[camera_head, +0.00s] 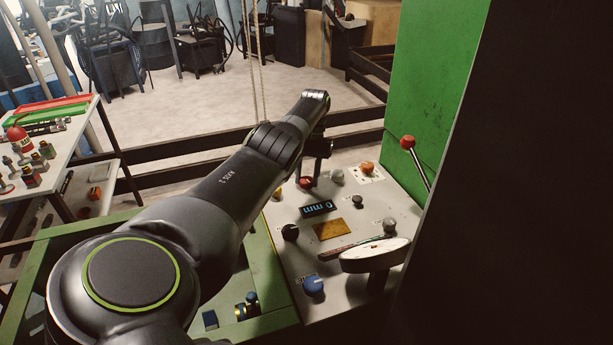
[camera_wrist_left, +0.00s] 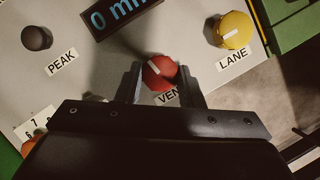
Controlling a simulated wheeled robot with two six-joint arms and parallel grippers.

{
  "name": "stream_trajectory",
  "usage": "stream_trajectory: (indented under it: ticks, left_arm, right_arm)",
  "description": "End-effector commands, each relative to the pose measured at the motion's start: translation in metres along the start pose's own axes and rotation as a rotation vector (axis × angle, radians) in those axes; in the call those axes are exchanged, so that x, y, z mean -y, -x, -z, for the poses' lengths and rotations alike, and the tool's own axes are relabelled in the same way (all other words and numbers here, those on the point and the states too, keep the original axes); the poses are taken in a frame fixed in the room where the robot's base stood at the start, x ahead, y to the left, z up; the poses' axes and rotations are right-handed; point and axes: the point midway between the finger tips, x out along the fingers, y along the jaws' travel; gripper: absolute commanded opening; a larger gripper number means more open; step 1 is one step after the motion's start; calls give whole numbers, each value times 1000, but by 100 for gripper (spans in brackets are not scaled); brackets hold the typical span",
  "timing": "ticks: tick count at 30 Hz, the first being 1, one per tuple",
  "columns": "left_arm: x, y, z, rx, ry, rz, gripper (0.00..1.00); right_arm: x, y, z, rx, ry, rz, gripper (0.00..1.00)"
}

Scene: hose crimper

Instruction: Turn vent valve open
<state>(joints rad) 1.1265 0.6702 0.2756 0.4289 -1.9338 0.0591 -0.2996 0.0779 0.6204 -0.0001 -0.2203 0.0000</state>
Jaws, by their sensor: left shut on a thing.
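The vent valve is a red round knob (camera_wrist_left: 159,72) with a white pointer mark, above a label reading "VEN" that my gripper partly covers. In the wrist view the mark tilts toward the upper left. My left gripper (camera_wrist_left: 166,84) is shut on the knob, one finger on each side. In the head view the red knob (camera_head: 306,183) shows on the sloping grey control panel (camera_head: 285,262), below my left gripper (camera_head: 317,168), whose fingers are hard to make out there. My right gripper is not in view.
Close by are the yellow LANE knob (camera_wrist_left: 234,31), the black PEAK knob (camera_wrist_left: 37,38) and a display (camera_wrist_left: 122,14) reading 0 mm. A red-tipped lever (camera_head: 408,143) rises at the panel's right, beside a green machine wall (camera_head: 435,75). A blue knob (camera_head: 313,286) sits near the front.

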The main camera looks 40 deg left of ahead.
Motion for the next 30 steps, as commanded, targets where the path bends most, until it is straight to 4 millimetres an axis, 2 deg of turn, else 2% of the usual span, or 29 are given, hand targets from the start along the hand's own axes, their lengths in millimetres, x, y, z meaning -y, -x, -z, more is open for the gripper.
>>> stream_trajectory:
  ticks: [12,28,29,30]
  left_arm:
    - [-2,1,0,-5,-159,65,11]
    - [-2,1,0,-5,-177,72,11]
    - [-2,1,0,-5,-177,72,38]
    - [-2,1,0,-5,-177,72,43]
  right_arm:
    - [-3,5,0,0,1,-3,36]
    - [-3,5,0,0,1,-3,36]
    - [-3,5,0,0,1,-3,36]
    - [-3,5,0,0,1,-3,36]
